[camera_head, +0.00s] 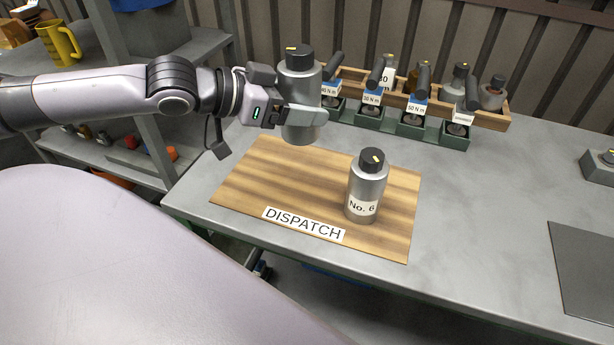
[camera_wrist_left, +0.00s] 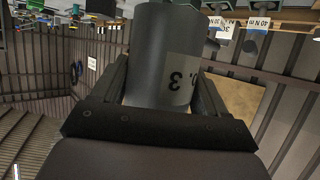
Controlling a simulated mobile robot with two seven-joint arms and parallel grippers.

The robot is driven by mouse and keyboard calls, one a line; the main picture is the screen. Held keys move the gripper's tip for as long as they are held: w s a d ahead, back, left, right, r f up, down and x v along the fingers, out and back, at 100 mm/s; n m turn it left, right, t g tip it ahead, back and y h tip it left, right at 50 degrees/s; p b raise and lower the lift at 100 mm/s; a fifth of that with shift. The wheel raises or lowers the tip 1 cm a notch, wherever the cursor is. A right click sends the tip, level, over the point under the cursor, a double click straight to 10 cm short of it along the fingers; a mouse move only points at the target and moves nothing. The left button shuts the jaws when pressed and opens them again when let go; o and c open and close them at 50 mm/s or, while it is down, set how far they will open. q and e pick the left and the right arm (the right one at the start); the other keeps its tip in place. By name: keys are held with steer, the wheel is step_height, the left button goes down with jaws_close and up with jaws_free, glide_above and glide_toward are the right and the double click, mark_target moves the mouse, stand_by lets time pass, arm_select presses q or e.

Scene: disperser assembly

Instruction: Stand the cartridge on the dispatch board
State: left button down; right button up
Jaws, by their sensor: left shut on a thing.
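My left gripper (camera_head: 298,114) is shut on a grey cylindrical cartridge (camera_head: 302,82) with a black cap that bears a yellow mark. The cartridge is upright in the head view, at the back edge of the wooden dispatch board (camera_head: 255,175). I cannot tell whether its base touches anything. In the left wrist view, the cartridge (camera_wrist_left: 160,55) sits between the fingers, and its label, upside down, ends in 3. A second cartridge (camera_head: 367,185), labelled No. 6, stands upright on the board's right half. My right gripper is not in view.
Behind the board, a green rack (camera_head: 398,127) holds several black-handled tools with torque tags. A wooden crate (camera_head: 490,118) with several bottles stands behind it. The board's left half is clear. A dark mat (camera_head: 590,270) lies at the right.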

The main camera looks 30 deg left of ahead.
arm_select(q)
steer(key=shift+d+f+b, duration=0.1)
steer(key=shift+f+b, duration=1.65)
steer(key=shift+f, duration=5.65)
jaws_free()
steer(key=shift+f, duration=0.25)
steer(key=shift+s+r, duration=0.1)
